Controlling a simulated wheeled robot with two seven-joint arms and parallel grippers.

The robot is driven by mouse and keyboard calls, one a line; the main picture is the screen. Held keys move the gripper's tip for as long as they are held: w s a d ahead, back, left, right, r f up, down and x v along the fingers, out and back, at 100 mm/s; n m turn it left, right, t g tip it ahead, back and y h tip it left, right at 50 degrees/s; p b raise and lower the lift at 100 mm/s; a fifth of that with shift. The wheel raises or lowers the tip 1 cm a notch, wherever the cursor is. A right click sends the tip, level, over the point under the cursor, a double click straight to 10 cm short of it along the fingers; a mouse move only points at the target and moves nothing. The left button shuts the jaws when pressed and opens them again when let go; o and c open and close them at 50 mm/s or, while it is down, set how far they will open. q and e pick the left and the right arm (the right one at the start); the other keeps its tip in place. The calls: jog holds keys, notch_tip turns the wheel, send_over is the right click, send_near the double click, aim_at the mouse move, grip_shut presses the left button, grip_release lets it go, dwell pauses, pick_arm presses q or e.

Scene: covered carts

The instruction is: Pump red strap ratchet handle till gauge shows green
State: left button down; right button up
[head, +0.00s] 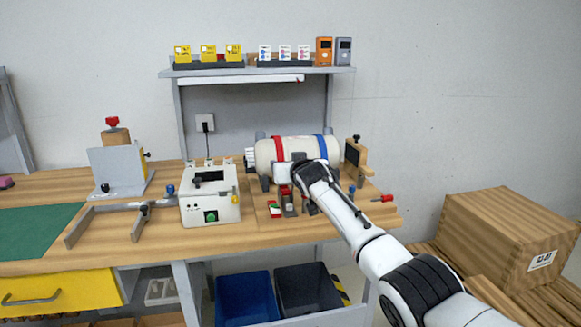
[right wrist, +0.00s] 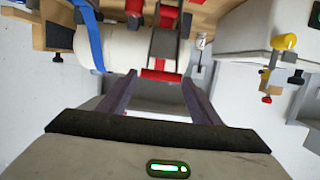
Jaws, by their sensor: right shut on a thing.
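A cream cylinder (head: 308,149) lies on the bench with a red strap (head: 279,150) and a blue strap (head: 325,148) around it. In the right wrist view, the red strap (right wrist: 168,16) runs into a metal ratchet (right wrist: 163,45) with a red handle bar (right wrist: 160,75). My right gripper (right wrist: 160,79) is shut on this handle, one finger at each end. In the head view my right arm reaches in from the right and partly hides the ratchet area. A small red, white and green panel (head: 275,210), perhaps the gauge, lies beside the ratchet; its reading is too small to tell. My left gripper is out of view.
A white box with a green button (head: 210,208) stands left of the cylinder. A red-handled tool (head: 382,198) lies near the right bench edge. A shelf (head: 258,72) is above, bins (head: 245,298) below, and a wooden crate (head: 503,240) at right.

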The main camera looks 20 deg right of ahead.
jog(key=shift+w+r, duration=0.3)
jog(key=shift+r, duration=0.2)
dwell(0.3)
jog(key=o, duration=1.4)
jog(key=shift+c, duration=0.2)
jog(key=shift+o, duration=0.8)
jog(key=shift+f, duration=0.2)
jog(key=shift+s, duration=0.1)
jog(key=p+v, duration=0.2)
jog(key=v, duration=0.8)
jog(key=shift+r, duration=0.2)
